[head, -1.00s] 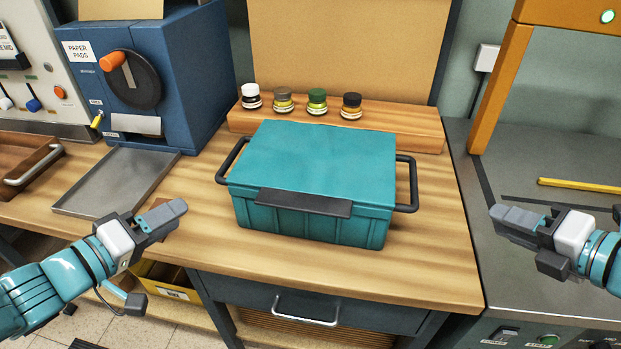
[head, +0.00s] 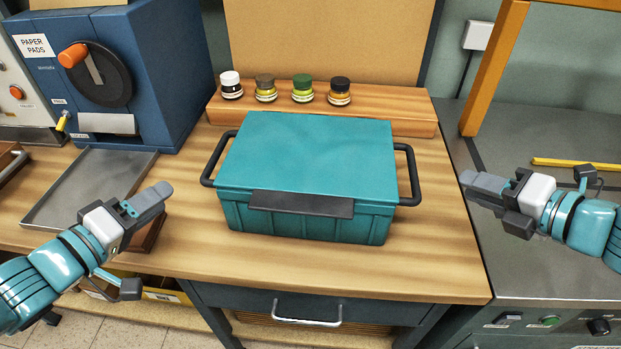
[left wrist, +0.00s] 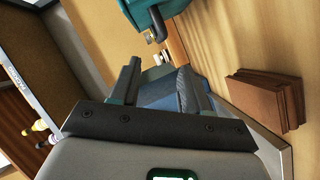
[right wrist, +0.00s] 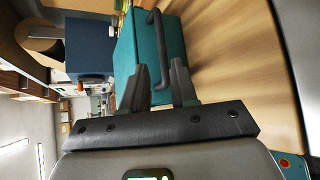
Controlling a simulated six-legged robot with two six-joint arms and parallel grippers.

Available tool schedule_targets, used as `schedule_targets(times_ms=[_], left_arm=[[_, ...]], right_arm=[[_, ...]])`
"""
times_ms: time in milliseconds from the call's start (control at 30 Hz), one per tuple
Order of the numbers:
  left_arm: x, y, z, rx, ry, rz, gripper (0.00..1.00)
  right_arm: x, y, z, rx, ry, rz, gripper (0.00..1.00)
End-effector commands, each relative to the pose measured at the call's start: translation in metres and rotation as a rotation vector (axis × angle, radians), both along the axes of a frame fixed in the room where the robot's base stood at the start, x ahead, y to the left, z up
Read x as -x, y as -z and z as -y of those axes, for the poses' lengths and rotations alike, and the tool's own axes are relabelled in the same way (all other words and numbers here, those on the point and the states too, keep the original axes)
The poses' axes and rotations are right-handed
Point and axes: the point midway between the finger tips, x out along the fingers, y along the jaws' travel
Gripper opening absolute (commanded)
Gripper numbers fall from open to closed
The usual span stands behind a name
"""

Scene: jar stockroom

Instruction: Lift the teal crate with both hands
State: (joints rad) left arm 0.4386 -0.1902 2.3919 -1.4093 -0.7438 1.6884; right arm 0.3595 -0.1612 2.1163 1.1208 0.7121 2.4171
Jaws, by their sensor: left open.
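The teal crate (head: 306,165) stands upright and closed on the wooden worktop. It has a dark handle loop on each side, the left handle (head: 214,160) and the right handle (head: 411,175). My left gripper (head: 160,192) is open and empty, left of the crate and apart from its left handle. My right gripper (head: 470,180) is to the right of the crate, apart from the right handle. In the right wrist view its fingers (right wrist: 160,85) are spread with nothing held, and the crate (right wrist: 125,55) and its handle (right wrist: 158,45) show beyond them.
Several small jars (head: 302,90) stand on a wooden ledge (head: 395,110) behind the crate. A blue machine (head: 165,75) and metal tray (head: 80,190) are at the left. A brown wooden block (left wrist: 268,98) lies near my left gripper. Bare worktop (head: 330,270) lies in front.

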Motion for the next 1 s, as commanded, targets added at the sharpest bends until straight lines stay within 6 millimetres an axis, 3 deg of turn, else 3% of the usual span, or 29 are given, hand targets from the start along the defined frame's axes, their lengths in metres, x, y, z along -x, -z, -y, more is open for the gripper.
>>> schedule_targets(times_ms=[600, 800, 1000], left_arm=[[-0.108, 0.027, 0.049, 0.0, 0.003, -0.003, 0.47], [-0.125, 0.03, 0.055, -0.001, 0.001, -0.002, 0.47], [-0.128, 0.031, 0.057, -0.001, 0.001, -0.003, 0.47]], right_arm=[[-0.095, 0.048, -0.065, 0.0, -0.003, -0.004, 0.28], [-0.109, 0.055, -0.074, 0.001, -0.003, -0.001, 0.28], [-0.112, 0.056, -0.075, 0.001, -0.001, -0.001, 0.28]])
